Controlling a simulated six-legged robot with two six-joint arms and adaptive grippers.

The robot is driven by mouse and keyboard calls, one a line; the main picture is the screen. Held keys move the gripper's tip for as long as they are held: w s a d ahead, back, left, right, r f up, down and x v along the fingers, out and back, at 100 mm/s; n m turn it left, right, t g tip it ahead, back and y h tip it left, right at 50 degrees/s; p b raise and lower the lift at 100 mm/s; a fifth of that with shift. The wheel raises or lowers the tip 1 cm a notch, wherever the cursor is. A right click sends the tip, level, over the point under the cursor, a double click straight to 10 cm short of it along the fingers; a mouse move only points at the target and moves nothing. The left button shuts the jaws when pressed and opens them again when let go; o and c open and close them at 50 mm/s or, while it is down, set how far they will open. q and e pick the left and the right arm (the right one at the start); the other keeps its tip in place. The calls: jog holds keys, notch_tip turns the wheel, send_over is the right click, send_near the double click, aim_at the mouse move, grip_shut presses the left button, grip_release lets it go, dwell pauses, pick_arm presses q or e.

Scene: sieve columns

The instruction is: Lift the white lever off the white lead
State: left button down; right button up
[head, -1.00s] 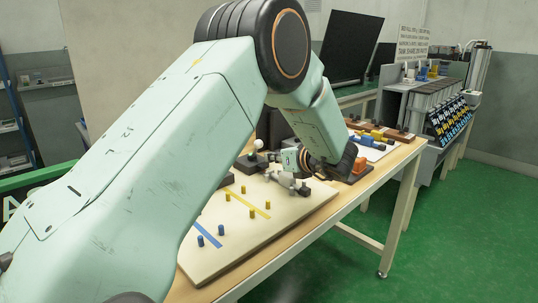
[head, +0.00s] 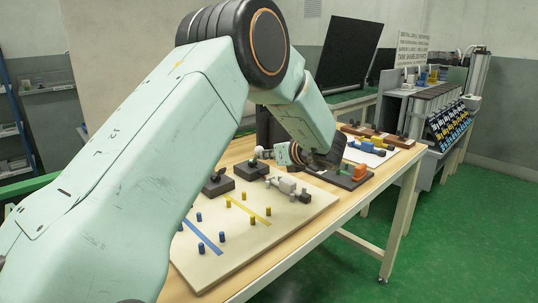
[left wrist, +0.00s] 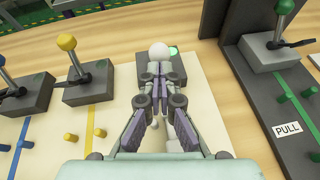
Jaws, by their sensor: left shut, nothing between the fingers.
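The white lever shows in the left wrist view as a round white knob (left wrist: 158,50) above a dark block (left wrist: 178,72) with a lit green spot. My left gripper (left wrist: 160,68) is shut and empty, its fingertips just in front of the knob; whether they touch it I cannot tell. In the head view my left gripper (head: 266,153) is at the far side of the cream board (head: 262,236). A white piece with grey ends (head: 287,185), likely the white lead, lies on the board. My right gripper is not in view.
The yellow lever (left wrist: 66,42) and blue lever (left wrist: 3,82) stand left of the white one on dark blocks. Several yellow and blue pegs stand on the board. A dark panel (left wrist: 262,100) with another lever, green pegs and a PULL label is on the right.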

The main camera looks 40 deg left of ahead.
aim_at(258, 148)
pick_arm(q)
jog(key=shift+a+r+h+p, duration=0.1)
jog(key=shift+r+h+p, duration=0.2)
jog(key=shift+p, duration=0.1)
jog(key=shift+a+r+h+p, duration=0.3)
jog(key=shift+h+p, duration=0.1)
jog(key=shift+p, duration=0.3)
jog(key=a+r+h+p, duration=0.1)
jog(key=h+p, duration=0.1)
jog(key=p, duration=0.2)
jog(key=a+r+h+p, duration=0.1)
jog(key=h+p, duration=0.1)
jog(key=p, duration=0.2)
jog(key=shift+w+a+r+g, duration=0.1)
jog(key=shift+a+r+g, duration=0.05)
jog(key=shift+a+g, duration=0.25)
jog(key=shift+a+p, duration=0.2)
jog(key=shift+p, duration=0.1)
jog(key=shift+w+a+r+p, duration=0.1)
jog(key=shift+a+p, duration=0.3)
jog(key=shift+a, duration=0.25)
jog(key=shift+w+a, duration=0.15)
jog(key=shift+a, duration=1.3)
jog(key=shift+a, duration=0.1)
jog(key=shift+p, duration=0.3)
